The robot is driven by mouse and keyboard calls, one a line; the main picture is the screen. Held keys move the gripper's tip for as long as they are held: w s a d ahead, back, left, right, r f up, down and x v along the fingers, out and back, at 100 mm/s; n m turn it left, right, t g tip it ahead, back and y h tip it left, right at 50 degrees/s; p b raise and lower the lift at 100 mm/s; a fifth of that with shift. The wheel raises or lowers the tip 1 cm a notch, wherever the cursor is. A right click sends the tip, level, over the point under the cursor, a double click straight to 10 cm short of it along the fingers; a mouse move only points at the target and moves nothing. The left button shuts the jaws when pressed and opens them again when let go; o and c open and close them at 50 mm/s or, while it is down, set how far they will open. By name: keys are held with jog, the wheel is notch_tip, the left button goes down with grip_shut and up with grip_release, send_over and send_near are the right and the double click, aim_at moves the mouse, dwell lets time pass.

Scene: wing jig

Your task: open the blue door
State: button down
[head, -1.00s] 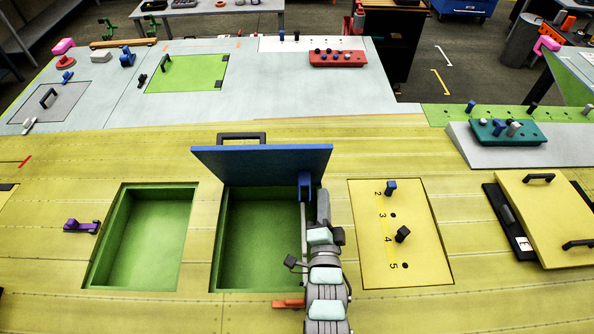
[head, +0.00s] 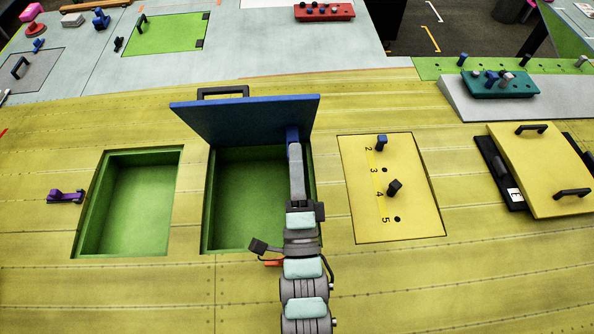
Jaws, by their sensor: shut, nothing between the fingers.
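The blue door (head: 245,122) stands raised above the middle green-walled recess (head: 208,225), hinged side away from me and near edge lifted. Its dark handle (head: 222,92) shows above the top edge. My gripper (head: 294,150) is at the door's lower right, over the right side of the recess. It is shut and holds nothing. A blue piece at its end lies against or just in front of the door's face; I cannot tell if they touch.
An open green recess (head: 135,205) lies to the left, with a purple latch (head: 66,196) beside it. A yellow numbered panel (head: 400,215) with knobs is to the right. A yellow hatch (head: 545,180) with two handles stands farther right. The yellow surface in front is clear.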

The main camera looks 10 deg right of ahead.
aim_at(292, 102)
jog(key=p+x, duration=0.2)
jog(key=x, duration=0.6)
jog(key=shift+w+d, duration=0.1)
